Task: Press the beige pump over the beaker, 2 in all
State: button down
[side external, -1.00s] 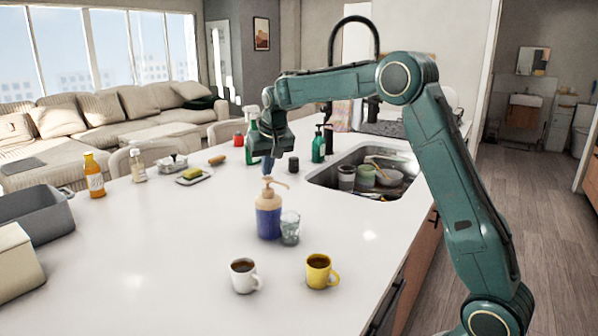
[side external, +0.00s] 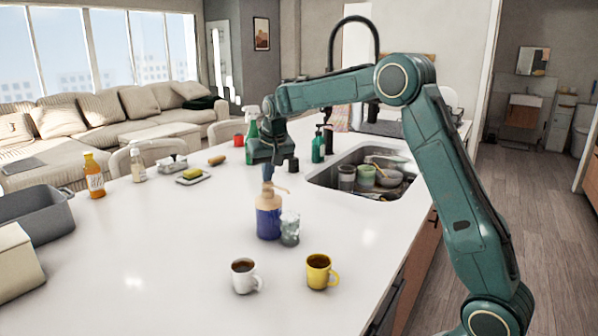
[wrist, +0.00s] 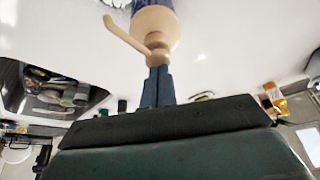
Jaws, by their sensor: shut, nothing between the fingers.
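The beige pump bottle (side external: 268,222), with a blue label, stands upright on the white counter. Its spout (side external: 282,190) points right, toward the clear glass beaker (side external: 290,232) close beside the bottle. My gripper (side external: 267,177) is shut and empty, pointing down, with its fingertips at the top of the pump head. In the wrist view the shut fingers (wrist: 156,75) meet the pump head (wrist: 157,48), and the spout (wrist: 122,34) extends to the upper left. The beaker's contents are too small to make out clearly.
A white mug (side external: 243,277) and a yellow mug (side external: 318,270) stand in front of the bottle. A green spray bottle (side external: 251,125) and a green pump bottle (side external: 317,147) stand behind. The sink (side external: 335,182) holds dishes.

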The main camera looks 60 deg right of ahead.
jog(key=shift+r, duration=1.35)
jog(key=shift+r, duration=0.15)
notch_tip(320, 180, up, 6)
jog(key=shift+f, duration=0.1)
dwell(0.8)
